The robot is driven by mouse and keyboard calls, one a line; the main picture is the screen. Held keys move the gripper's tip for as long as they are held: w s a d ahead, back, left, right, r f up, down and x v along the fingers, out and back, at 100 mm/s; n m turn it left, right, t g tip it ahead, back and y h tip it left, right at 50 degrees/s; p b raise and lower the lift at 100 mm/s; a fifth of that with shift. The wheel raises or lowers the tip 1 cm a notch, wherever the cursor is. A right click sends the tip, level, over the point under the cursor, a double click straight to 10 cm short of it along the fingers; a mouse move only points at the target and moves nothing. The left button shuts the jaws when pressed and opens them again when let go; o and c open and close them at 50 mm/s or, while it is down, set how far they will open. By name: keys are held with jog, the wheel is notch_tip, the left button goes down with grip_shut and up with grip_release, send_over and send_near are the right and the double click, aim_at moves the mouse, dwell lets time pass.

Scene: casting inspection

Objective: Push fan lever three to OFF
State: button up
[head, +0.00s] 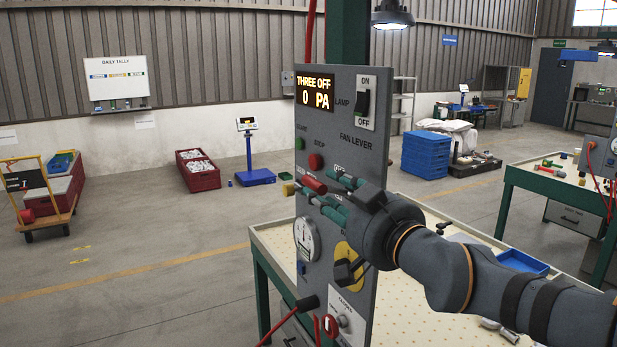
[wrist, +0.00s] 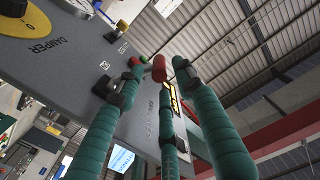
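The grey control panel (head: 345,130) stands upright on a bench, and its amber display (head: 315,93) reads "THREE OFF" and "0 PA". A lever with a red cylindrical handle (head: 314,184) sticks out below the buttons; the handle also shows in the wrist view (wrist: 158,68). My gripper (head: 323,190) is at this handle, its teal fingers spread apart. In the wrist view my gripper (wrist: 158,76) has fingertips on both sides of the handle; I cannot tell whether they touch it. The lever's base is mostly hidden.
The panel also carries a lamp switch (head: 362,101), a green start button (head: 300,143), a red stop button (head: 316,162), a gauge (head: 306,239) and a yellow damper dial (head: 347,262). A yellow-ended part (head: 289,189) lies left of the red handle. Open floor lies left.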

aim_at(304, 177)
jog(key=p+x, duration=0.4)
jog(key=x, duration=0.5)
jog(key=shift+w+a+f, duration=0.1)
jog(key=shift+w+a, duration=0.1)
jog(key=shift+w, duration=0.1)
jog(key=shift+c, duration=0.8)
jog(key=c, duration=0.7)
grip_shut()
